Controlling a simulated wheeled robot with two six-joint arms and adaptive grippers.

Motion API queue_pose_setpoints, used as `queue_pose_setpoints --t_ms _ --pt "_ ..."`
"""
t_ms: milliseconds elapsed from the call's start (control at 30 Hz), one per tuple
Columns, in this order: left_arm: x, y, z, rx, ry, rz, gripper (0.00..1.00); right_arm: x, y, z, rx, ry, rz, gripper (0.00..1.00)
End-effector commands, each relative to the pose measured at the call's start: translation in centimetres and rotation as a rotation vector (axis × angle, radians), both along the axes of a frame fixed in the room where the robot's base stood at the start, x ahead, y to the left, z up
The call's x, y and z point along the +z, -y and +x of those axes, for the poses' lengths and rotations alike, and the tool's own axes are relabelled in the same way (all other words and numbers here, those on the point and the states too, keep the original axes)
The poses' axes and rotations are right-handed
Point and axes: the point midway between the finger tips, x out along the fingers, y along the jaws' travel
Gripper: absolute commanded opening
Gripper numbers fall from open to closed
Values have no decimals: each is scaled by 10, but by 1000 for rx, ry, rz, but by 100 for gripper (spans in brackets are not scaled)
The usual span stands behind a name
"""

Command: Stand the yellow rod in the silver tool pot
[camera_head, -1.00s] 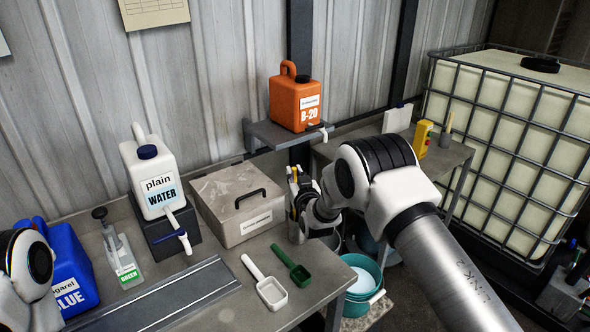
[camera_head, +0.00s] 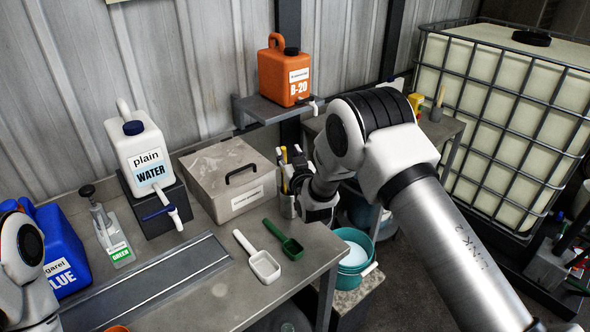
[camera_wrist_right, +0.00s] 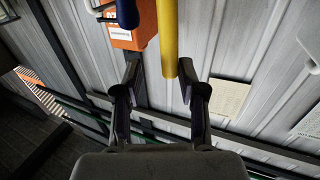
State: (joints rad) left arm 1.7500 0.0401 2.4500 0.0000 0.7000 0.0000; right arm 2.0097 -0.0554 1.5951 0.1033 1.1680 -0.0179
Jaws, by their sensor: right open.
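The silver tool pot (camera_head: 288,206) stands at the right end of the bench, beside the grey lidded box, partly hidden by my right gripper. The yellow rod (camera_head: 284,155) shows as a thin upright piece above the pot; its lower end is hidden. My right gripper (camera_head: 296,172) is close by at the top of the pot. In the right wrist view the open fingers (camera_wrist_right: 160,88) point toward the yellow rod (camera_wrist_right: 168,40), whose free end lies between them, ungripped. A blue rod (camera_wrist_right: 127,12) is to its left. My left gripper is out of view; only arm parts show.
The grey lidded box (camera_head: 228,165), the white water jug (camera_head: 137,150) and the green scoop (camera_head: 284,240) and white scoop (camera_head: 258,257) are on the bench. An orange jug (camera_head: 284,72) stands on a shelf above. Teal buckets (camera_head: 355,250) are beyond the bench's right edge.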

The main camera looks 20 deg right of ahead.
Motion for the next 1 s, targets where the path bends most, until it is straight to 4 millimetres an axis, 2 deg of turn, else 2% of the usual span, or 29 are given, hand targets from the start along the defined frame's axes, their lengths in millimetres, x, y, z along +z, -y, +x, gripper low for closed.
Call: queue_pose_setpoints --t_ms 33,100,300,400,567,667,767,867,900,967,1000 --pt "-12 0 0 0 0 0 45 -6 -1 -14 0 -3 -1 41" --pt "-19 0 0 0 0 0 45 -7 -2 -33 0 -2 -1 41" --pt "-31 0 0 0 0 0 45 -4 -4 -72 1 0 -1 41" --pt "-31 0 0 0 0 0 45 -2 -4 -79 1 0 -1 41" --pt "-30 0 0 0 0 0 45 -1 -4 -80 0 0 -1 41" --pt "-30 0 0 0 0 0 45 -17 -2 -86 -1 -45 0 41" --pt "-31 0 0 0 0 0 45 -66 3 -108 -4 -187 2 41" --pt "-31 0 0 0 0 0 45 -148 10 -161 -7 -449 9 41" --pt "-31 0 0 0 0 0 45 -183 13 -192 -8 -577 13 41" --pt "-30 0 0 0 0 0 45 -232 17 -248 -8 -778 22 41" --pt "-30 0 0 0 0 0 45 -259 18 -289 -7 -913 28 41"
